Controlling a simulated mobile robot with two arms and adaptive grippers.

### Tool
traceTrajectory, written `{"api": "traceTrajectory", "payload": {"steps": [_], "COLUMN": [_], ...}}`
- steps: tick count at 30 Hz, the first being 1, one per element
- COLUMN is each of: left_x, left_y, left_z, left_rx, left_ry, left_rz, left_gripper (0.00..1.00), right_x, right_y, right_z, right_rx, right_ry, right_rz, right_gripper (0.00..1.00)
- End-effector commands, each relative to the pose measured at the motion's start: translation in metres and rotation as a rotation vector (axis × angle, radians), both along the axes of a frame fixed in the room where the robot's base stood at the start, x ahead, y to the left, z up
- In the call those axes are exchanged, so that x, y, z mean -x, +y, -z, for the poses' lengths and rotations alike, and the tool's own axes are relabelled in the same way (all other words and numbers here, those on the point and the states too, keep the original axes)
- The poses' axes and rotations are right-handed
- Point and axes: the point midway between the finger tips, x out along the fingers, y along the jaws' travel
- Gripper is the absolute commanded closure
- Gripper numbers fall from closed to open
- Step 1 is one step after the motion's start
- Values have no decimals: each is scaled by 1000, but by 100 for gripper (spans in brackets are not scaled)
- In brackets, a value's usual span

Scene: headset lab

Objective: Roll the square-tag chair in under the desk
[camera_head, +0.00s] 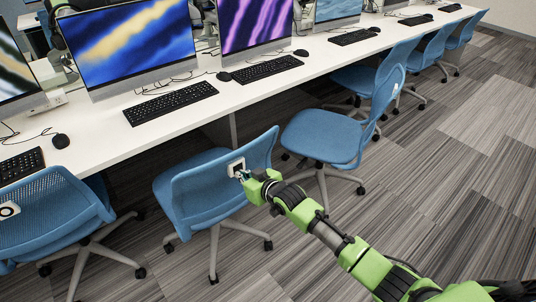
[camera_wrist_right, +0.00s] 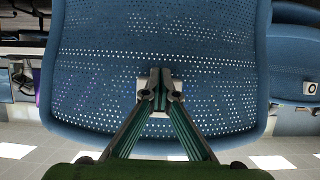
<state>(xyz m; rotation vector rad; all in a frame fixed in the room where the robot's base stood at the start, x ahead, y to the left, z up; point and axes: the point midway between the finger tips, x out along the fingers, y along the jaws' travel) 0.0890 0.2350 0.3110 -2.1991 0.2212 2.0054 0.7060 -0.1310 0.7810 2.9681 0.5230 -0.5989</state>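The square-tag chair (camera_head: 215,190) is blue with a perforated back and stands at the desk's front edge, its back toward me. A white tag with a dark square (camera_head: 237,165) is on its backrest. My right gripper (camera_head: 243,175) is at the backrest by the tag, seemingly touching it. In the right wrist view the fingers (camera_wrist_right: 160,78) meet at their tips, with nothing visible between them, and cover most of the tag. The backrest (camera_wrist_right: 160,45) fills that view. The long white desk (camera_head: 215,101) runs diagonally behind the chair. My left gripper is not in view.
A blue chair with a round tag (camera_head: 45,225) stands close on the left. Another blue chair (camera_head: 330,138) stands turned sideways close on the right. More chairs (camera_head: 432,50) line the desk further off. Monitors and keyboards (camera_head: 170,103) are on the desk. Carpet (camera_head: 430,190) at right is clear.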

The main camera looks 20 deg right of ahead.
Motion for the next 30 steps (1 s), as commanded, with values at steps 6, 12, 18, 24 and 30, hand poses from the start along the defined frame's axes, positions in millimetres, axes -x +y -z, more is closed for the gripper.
{"api": "traceTrajectory", "payload": {"steps": [6,12,18,24,30], "left_x": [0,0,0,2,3], "left_y": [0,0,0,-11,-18], "left_z": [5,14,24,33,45], "left_rx": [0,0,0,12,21], "left_ry": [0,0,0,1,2], "left_rz": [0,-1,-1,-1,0], "left_gripper": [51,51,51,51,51], "right_x": [-6,-19,-33,-46,-59], "right_y": [2,8,12,17,22], "right_z": [2,1,2,2,2], "right_rx": [0,-1,0,-1,-2], "right_ry": [0,-3,-1,-2,-2], "right_rz": [0,-1,0,0,0], "right_gripper": [100,100,100,100,100]}}
